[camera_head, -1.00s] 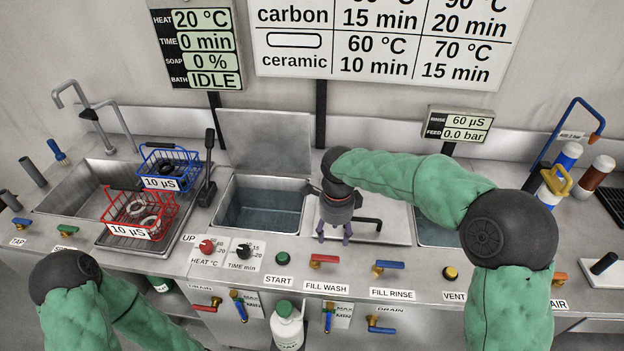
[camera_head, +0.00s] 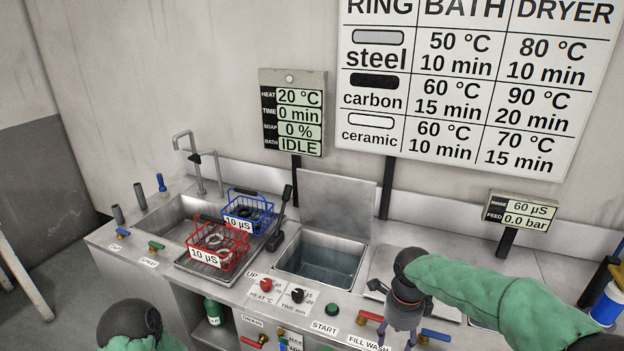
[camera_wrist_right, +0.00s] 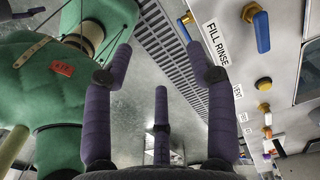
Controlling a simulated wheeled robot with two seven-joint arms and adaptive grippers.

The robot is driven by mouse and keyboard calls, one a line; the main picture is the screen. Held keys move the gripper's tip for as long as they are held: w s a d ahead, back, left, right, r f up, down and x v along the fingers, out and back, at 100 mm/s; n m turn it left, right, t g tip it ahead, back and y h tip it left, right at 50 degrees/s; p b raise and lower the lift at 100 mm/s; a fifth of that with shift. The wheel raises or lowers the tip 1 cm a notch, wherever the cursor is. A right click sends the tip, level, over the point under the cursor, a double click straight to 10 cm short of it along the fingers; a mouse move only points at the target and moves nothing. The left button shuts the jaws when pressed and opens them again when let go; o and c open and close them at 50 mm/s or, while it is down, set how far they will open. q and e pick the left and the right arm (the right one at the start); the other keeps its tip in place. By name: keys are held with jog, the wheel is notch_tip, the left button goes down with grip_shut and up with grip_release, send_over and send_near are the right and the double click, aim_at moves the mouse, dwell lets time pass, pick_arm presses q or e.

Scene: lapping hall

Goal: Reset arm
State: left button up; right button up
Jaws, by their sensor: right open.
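My right gripper (camera_head: 403,332) hangs over the front of the counter, fingers down, between the red and blue valve handles as seen in the head view. In the right wrist view my right gripper (camera_wrist_right: 160,65) has its purple fingers spread apart with nothing between them. My right arm comes in from the right in the head view. Only a bent part of my left arm shows at the bottom left; its gripper is out of view.
A red basket (camera_head: 197,256) and a blue basket (camera_head: 265,222) stand by the left sink. The open wash bath (camera_head: 320,262) holds water. The red valve handle (camera_head: 370,316) and blue valve handle (camera_head: 436,335) are close to my right gripper; a blue handle (camera_wrist_right: 262,32) shows in the wrist view.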

jog(key=s+a+f+n+y, duration=0.1)
jog(key=s+a+f+n, duration=0.2)
jog(key=f, duration=0.4)
jog(key=s+a+f+n+y, duration=0.1)
jog(key=s+a+f+n, duration=0.1)
jog(key=f+n, duration=0.45)
jog(key=s+a+f+n+y, duration=0.1)
jog(key=s+a+f+n, duration=0.15)
jog(key=f, duration=0.65)
jog(key=s+a+f+n+y, duration=0.1)
jog(key=s+a+f+n, duration=0.1)
jog(key=s+f+n, duration=0.6)
jog(key=s+f, duration=0.1)
jog(key=s, duration=0.3)
jog(key=shift+a+f, duration=0.3)
jog(key=shift+f, duration=0.1)
